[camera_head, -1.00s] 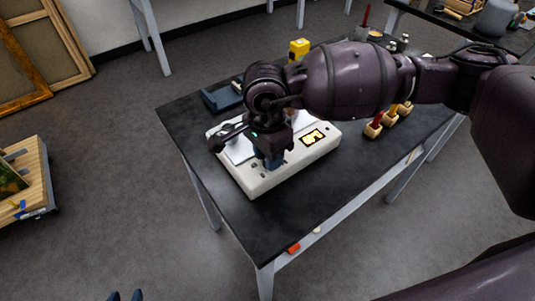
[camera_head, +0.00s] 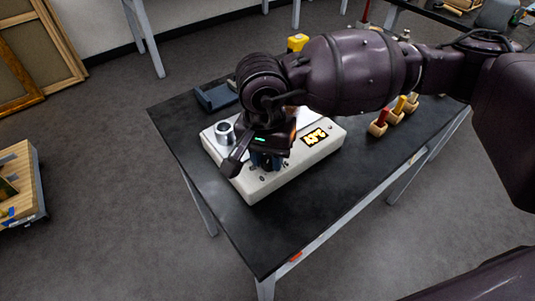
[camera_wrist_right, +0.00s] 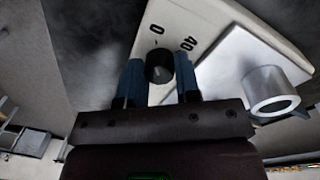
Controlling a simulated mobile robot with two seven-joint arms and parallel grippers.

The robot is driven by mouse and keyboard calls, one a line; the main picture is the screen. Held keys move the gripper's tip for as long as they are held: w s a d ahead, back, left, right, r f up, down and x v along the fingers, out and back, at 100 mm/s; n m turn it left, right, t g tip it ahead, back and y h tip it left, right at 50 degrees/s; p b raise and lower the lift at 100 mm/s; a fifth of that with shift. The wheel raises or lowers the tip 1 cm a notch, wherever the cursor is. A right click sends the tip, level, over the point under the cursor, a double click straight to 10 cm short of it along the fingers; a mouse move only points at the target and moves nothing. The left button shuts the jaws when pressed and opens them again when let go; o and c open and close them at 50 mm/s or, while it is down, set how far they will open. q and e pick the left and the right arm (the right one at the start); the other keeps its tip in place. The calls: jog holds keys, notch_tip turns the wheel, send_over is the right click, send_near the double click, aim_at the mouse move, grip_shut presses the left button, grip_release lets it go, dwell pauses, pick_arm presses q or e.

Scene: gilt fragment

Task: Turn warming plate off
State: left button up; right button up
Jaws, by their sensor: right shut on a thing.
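A metal ring-shaped piece (camera_head: 225,133) stands on the plate's pale top surface (camera_wrist_right: 228,68). My left gripper is out of view.
A blue-grey tray (camera_head: 217,97) lies behind the plate, with a yellow object (camera_head: 297,42) farther back. Wooden blocks with coloured handles (camera_head: 378,128) stand to the right. The table's front strip (camera_head: 260,230) is clear.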

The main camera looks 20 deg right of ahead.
dwell(0.3)
jog(key=o, duration=0.9)
